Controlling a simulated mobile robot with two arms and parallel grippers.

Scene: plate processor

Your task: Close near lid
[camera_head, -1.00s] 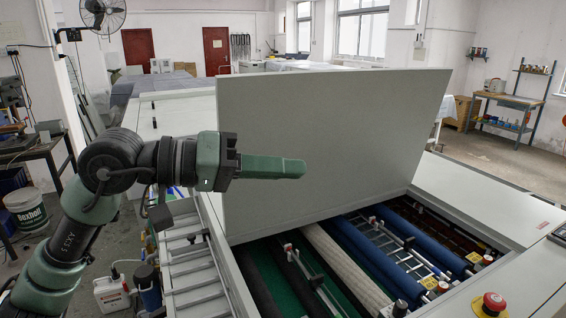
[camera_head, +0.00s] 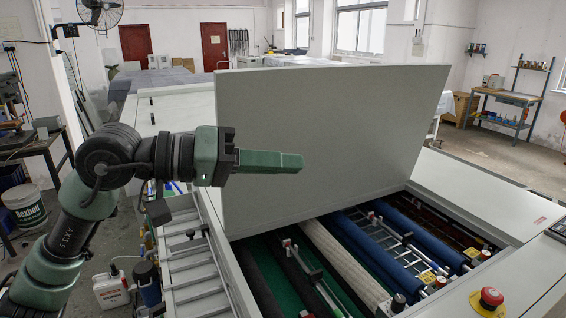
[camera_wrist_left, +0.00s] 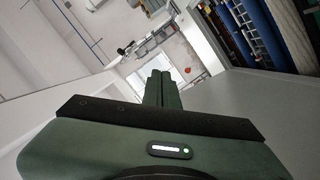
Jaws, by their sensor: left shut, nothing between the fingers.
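The near lid (camera_head: 325,140) is a large flat grey-white panel. It stands raised and leans back over the open machine bay in the head view. My left gripper (camera_head: 300,162) is shut and empty, pointing right in front of the lid's left half. I cannot tell whether its fingertips touch the panel. In the left wrist view the closed green fingers (camera_wrist_left: 163,88) show, with a grey panel surface (camera_wrist_left: 260,105) to their right. My right gripper is not in view.
The open bay holds blue rollers (camera_head: 375,255), a pale roller (camera_head: 345,265) and metal rods. A red emergency button (camera_head: 491,297) sits on the near right deck. A slatted side rack (camera_head: 195,262) stands at the bay's left. A white jug (camera_head: 111,290) is on the floor.

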